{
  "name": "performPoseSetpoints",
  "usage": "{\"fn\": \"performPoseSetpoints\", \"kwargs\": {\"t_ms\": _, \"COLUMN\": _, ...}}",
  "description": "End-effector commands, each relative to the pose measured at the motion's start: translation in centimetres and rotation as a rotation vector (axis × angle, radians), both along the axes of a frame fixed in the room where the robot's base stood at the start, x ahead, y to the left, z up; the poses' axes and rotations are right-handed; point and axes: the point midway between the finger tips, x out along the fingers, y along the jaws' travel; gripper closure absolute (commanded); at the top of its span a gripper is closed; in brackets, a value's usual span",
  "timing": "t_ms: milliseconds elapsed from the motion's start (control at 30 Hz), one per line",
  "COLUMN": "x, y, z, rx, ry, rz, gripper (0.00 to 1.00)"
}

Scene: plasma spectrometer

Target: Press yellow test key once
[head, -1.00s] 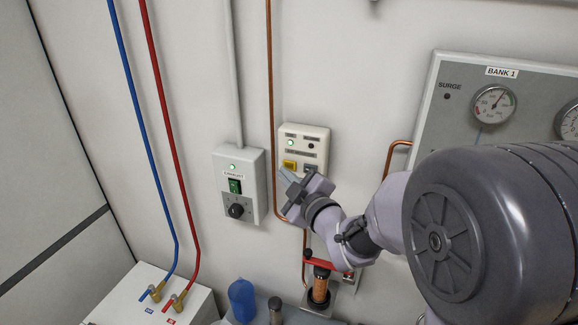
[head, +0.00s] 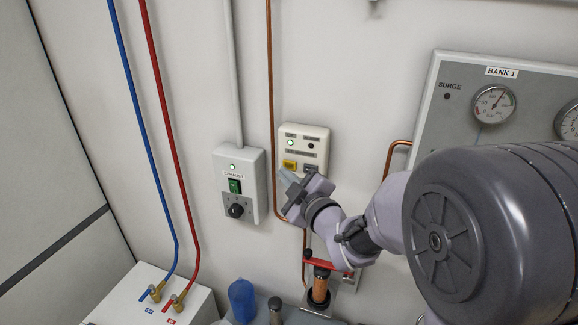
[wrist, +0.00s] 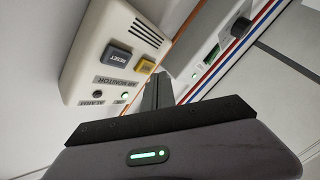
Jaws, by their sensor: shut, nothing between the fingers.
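The yellow test key (head: 290,165) sits on the lower left of a cream wall box (head: 318,137). In the wrist view the box appears turned around, and the yellow key (wrist: 146,65) lies beside a grey key marked RESET (wrist: 118,52). My gripper (head: 284,174) is just below and in front of the yellow key. In the wrist view its shut, empty fingers (wrist: 158,84) reach up close to the key. I cannot tell whether the tips touch it. A green light (head: 290,143) glows on the box.
A grey exhaust box (head: 250,187) with a green switch and black knob is to the left. A copper pipe (head: 270,100) runs between the boxes. A red-handled valve (head: 319,266) is below my wrist. A gauge panel (head: 462,100) is to the right.

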Motion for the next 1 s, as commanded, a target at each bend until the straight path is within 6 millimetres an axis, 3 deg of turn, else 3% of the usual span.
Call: {"fn": "performPoseSetpoints", "kwargs": {"t_ms": 1000, "x": 0.82, "y": -0.29, "z": 0.01, "rx": 0.0, "ry": 0.0, "rz": 0.0, "gripper": 1.0}}
